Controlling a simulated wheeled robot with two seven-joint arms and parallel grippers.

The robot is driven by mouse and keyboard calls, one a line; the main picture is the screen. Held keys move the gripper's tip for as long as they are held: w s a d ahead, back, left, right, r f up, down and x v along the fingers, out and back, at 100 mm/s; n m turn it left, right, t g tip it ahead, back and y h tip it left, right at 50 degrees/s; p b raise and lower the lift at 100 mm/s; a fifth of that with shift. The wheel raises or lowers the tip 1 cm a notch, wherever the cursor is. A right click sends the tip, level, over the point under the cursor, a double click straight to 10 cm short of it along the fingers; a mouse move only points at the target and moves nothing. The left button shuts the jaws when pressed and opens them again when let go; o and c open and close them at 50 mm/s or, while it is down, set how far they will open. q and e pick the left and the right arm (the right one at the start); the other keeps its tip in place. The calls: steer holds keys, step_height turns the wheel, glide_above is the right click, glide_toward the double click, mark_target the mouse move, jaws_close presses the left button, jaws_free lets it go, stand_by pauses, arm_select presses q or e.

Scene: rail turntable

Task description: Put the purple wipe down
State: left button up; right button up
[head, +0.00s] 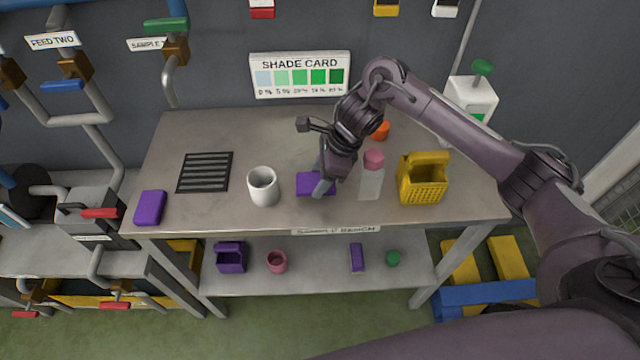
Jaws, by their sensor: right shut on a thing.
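A purple wipe (307,182), flat and rectangular, is at the middle of the sample bench (250,135), near its front half. My right gripper (322,186) reaches down from the right and is shut on this wipe. Its fingers cover the wipe's right part. I cannot tell whether the wipe touches the bench top or is just above it. A second purple block (150,207) lies at the bench's front left corner, away from the gripper. My left gripper is not in view.
A white cup (263,187) stands left of the wipe. A pink-capped bottle (371,178) stands close on the right, then a yellow basket (422,182). An orange thing (380,131) is behind. A dark grille (205,172) lies at left. The lower shelf (320,270) holds small items.

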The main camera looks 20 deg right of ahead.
step_height(320, 180, down, 3)
steer(key=shift+f, duration=0.15)
steer(key=shift+f, duration=0.25)
steer(key=o, duration=0.9)
steer(key=shift+r, duration=0.1)
